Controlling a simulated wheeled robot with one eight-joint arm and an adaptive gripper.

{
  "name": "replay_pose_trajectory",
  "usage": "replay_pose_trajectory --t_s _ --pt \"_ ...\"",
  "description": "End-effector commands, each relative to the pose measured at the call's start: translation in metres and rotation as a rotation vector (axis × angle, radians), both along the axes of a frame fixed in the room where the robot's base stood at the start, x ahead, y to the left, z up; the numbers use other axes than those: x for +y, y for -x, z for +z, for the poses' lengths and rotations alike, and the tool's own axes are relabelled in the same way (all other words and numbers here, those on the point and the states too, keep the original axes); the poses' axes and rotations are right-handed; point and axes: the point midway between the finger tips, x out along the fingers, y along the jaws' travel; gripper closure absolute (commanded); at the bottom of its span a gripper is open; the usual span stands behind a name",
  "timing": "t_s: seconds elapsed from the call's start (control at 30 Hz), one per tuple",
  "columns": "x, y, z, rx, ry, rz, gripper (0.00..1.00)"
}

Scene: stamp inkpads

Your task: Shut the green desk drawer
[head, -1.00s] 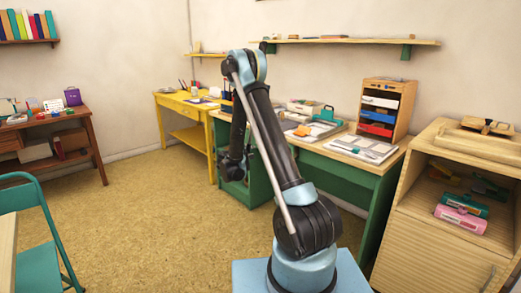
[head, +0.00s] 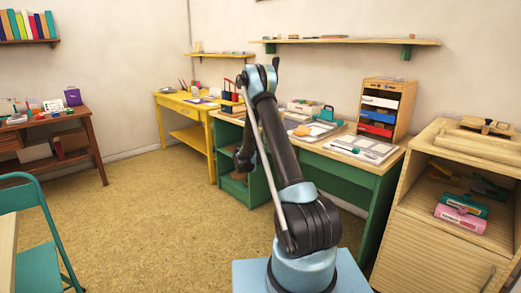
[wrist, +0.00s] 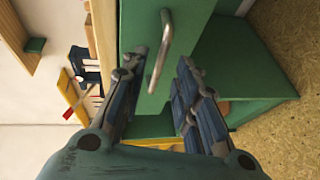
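The green desk (head: 345,170) with a wooden top stands right of centre in the head view. In the wrist view the green drawer front (wrist: 192,25) fills the upper middle, with a curved metal handle (wrist: 161,52) on it. My gripper (wrist: 158,76) is open, its two dark fingers on either side of the handle in the picture. I cannot tell whether they touch it. In the head view my arm hides most of the drawer area, so how far the drawer is out is unclear.
The desk's open green shelves (head: 233,186) are beside my arm. A yellow table (head: 185,108) stands behind, and a wooden cabinet (head: 430,252) is at right. A teal chair (head: 45,225) is at left. The floor (head: 150,220) between is clear.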

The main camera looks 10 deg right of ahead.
Motion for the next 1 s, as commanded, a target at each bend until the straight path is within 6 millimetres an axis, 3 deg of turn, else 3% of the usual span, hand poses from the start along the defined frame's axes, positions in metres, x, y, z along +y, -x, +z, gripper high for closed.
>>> replay_pose_trajectory --t_s 0.2,0.57,0.7,1.0 --pt "-0.01 -0.017 -0.004 -0.001 -0.001 0.0 0.72" --pt "-0.012 -0.019 -0.004 0.0 0.0 0.0 0.72" --pt "-0.011 -0.019 -0.004 0.0 0.0 0.0 1.0" --pt "-0.017 -0.023 -0.005 0.001 -0.001 -0.002 1.0"
